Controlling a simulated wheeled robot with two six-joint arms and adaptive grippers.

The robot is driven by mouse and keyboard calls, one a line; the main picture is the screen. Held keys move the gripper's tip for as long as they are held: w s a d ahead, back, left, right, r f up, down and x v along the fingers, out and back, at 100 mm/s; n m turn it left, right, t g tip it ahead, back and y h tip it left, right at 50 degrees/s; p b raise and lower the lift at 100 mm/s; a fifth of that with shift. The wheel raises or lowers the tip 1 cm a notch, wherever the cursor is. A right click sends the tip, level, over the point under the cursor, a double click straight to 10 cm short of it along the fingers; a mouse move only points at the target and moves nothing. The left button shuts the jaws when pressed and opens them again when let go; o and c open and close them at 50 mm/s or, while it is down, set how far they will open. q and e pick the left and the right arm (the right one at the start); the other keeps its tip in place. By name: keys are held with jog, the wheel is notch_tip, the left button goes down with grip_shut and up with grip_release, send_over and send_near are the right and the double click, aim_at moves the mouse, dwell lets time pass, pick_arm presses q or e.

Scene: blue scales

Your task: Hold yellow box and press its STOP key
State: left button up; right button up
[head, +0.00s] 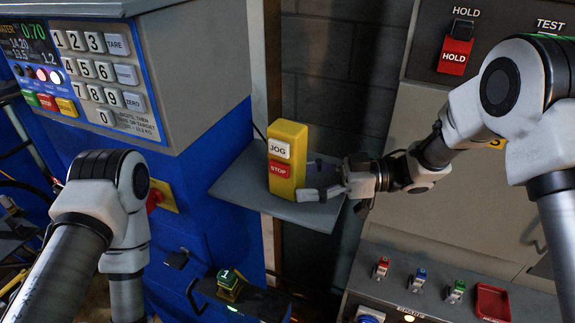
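The yellow box (287,135) stands upright on a small grey shelf. Its front has a white JOG key (279,148) above a red STOP key (279,168). My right gripper (308,180) is at the box's lower right side. Its near finger overlaps the box's front edge below the STOP key, and its other finger is partly hidden behind the box's right side. The fingers are spread, but I cannot tell whether they press on the box. My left arm is folded at the left, and its gripper is not visible.
The grey shelf (240,188) juts out beside a blue scale cabinet with a number keypad (100,70). A red HOLD switch (455,55) is on the panel at the upper right. A lower console (400,270) with small coloured switches is at the bottom right.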

jog(key=shift+a, duration=0.65)
jog(key=shift+s+a, duration=0.2)
jog(key=shift+a, duration=0.3)
jog(key=shift+w, duration=0.15)
jog(key=c, duration=0.6)
grip_shut()
jog(key=o, duration=0.9)
grip_release()
jog(key=shift+o, duration=0.2)
